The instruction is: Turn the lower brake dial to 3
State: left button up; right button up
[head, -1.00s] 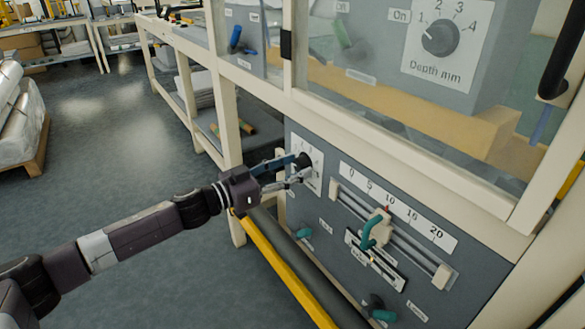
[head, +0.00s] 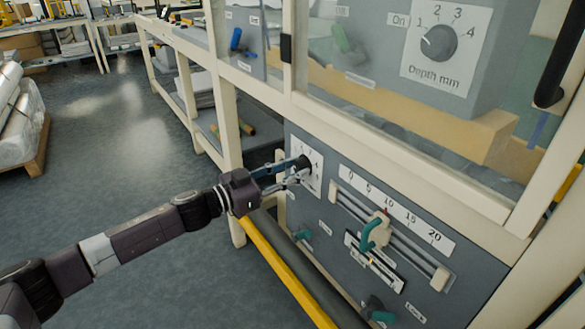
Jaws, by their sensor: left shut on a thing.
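The lower brake dial (head: 304,163) is a dark knob on a white scale plate (head: 316,171) at the left of the grey lower panel. My left gripper (head: 298,169) reaches in from the left and is shut on the knob. The fingers and the knob cover part of the scale, so the number that the dial points to cannot be read. My right gripper is not in view.
Right of the dial is a slider (head: 376,232) with a teal handle and a 0 to 20 scale. Teal levers (head: 302,234) sit lower on the panel. A yellow rail (head: 285,268) runs below my left gripper. A Depth mm dial (head: 438,43) is above, behind glass.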

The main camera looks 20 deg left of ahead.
pick_arm(q)
jog(key=m+p, duration=0.3)
jog(key=m, duration=0.6)
jog(key=shift+m, duration=0.3)
jog(key=m, duration=0.2)
jog(key=shift+m, duration=0.4)
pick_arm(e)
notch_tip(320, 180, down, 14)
pick_arm(q)
jog(key=m, duration=0.3)
jog(key=shift+f+m, duration=0.1)
jog(key=shift+m, duration=0.2)
jog(key=m, duration=0.3)
jog(key=shift+b, duration=0.4)
jog(key=shift+m+b, duration=0.4)
jog(key=shift+m, duration=1.4)
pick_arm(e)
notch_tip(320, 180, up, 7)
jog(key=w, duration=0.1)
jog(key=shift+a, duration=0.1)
pick_arm(q)
jog(key=o, duration=1.1)
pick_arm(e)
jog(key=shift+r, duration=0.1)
